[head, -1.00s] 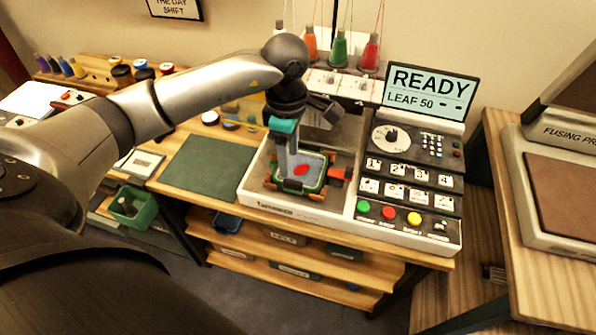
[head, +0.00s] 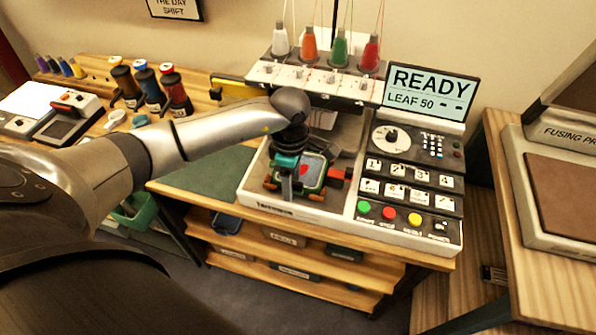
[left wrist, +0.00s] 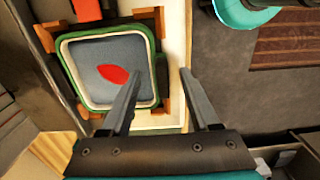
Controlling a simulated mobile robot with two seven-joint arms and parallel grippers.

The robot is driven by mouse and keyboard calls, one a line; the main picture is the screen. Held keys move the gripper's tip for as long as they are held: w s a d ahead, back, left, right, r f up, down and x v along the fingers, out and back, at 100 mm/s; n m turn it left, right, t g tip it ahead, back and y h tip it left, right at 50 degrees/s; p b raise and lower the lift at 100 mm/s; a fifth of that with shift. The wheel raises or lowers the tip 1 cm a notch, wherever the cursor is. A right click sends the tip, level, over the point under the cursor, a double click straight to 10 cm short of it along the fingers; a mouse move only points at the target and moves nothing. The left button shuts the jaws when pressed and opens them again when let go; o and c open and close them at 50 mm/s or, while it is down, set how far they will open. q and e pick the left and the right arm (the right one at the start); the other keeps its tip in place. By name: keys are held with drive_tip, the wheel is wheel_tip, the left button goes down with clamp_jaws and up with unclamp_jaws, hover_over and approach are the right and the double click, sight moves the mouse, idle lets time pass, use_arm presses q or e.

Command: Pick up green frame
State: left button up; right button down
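The green frame (head: 325,172) has rounded corners and holds grey fabric with a red leaf shape. It lies in the white embroidery machine (head: 282,207), between orange-brown corner pieces. My left gripper (head: 287,190) is low at the frame's front-left side and hides part of it. In the left wrist view the frame (left wrist: 100,31) is at upper left. There my left gripper (left wrist: 157,72) is open, with one finger over the frame's edge area and the other outside it. Nothing is held between the fingers. Whether they touch the frame is unclear. My right gripper is not in view.
A control panel with buttons (head: 408,185) and a READY screen (head: 430,92) stand right of the frame. Thread cones (head: 340,50) sit on the machine behind. A dark green mat (head: 215,172) is to the left. A fusing press (head: 560,200) is at far right.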

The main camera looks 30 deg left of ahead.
use_arm(q)
clamp_jaws()
idle(0.6)
